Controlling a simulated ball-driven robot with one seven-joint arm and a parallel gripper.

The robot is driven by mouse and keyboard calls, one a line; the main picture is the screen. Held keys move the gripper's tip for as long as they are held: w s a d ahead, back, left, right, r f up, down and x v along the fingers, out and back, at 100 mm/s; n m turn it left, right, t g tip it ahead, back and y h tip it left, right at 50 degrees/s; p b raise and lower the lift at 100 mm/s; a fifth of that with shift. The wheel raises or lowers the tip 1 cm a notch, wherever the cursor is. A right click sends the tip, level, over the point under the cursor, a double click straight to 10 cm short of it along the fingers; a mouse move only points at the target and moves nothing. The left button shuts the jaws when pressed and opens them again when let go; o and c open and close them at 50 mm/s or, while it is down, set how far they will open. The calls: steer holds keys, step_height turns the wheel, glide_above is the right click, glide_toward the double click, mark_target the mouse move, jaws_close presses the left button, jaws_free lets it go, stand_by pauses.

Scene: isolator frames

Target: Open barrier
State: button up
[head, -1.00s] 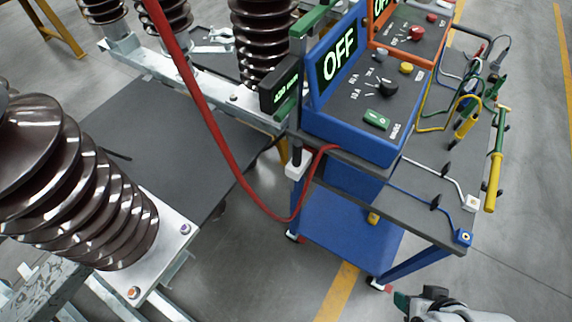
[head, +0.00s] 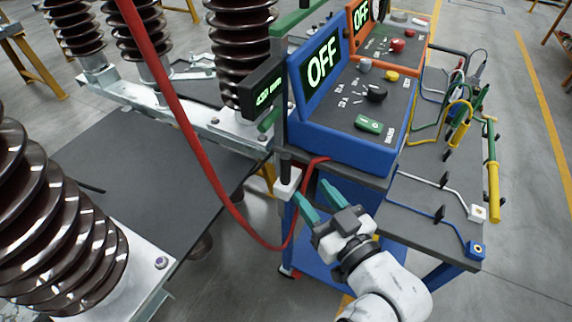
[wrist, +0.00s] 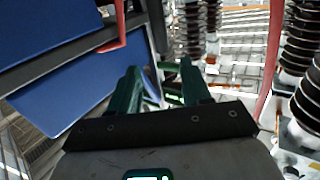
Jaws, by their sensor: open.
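Nothing in view is plainly recognisable as a barrier. A red strap or cable (head: 190,115) hangs in a long loop from the top of the picture down to the blue cart's near corner. It also shows in the wrist view (wrist: 272,62). A dark upright post (head: 283,135) with a small black display box (head: 262,95) and a white block (head: 287,186) stands at that corner. My gripper (head: 311,188) is open, its teal fingers near the white block and the strap's end; contact cannot be told. In the wrist view nothing shows clearly between the fingers (wrist: 160,78).
A blue control unit (head: 345,140) reading OFF stands on the cart, with an orange unit (head: 352,48) behind it. Cables and a yellow-green rod (head: 493,180) lie at the right. Brown ribbed insulators (head: 50,215) stand left. Grey floor (head: 525,260) is clear at right.

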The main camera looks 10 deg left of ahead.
mark_target(288, 162)
steer(key=x, duration=0.3)
steer(key=p+x, duration=0.1)
steer(key=x, duration=0.3)
steer(key=p+x, duration=0.1)
steer(key=x, duration=0.3)
steer(key=shift+a+r, duration=0.15)
steer(key=shift+r, duration=0.2)
jaws_close()
steer(key=shift+s, duration=0.1)
